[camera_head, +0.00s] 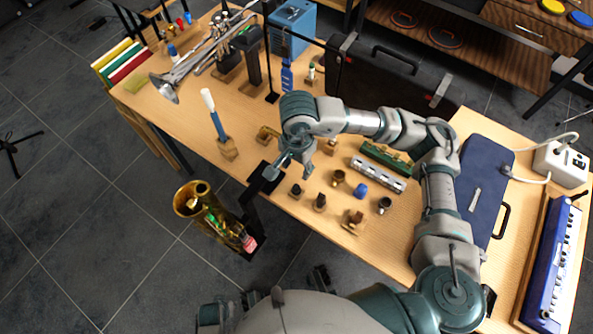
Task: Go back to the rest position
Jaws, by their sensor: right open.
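My right arm reaches up from the lower right and bends left over the wooden table (225,175). My right gripper (290,172) hangs above the table's front edge with its fingers apart and nothing seen between them. It is near several small dark and brass mouthpieces (320,202), with no contact that I can make out. My left gripper cannot be made out in this view.
A brass horn (205,208) stands off the table's front edge at left, by a black stand. A white-handled brush (213,115) stands upright on the table.

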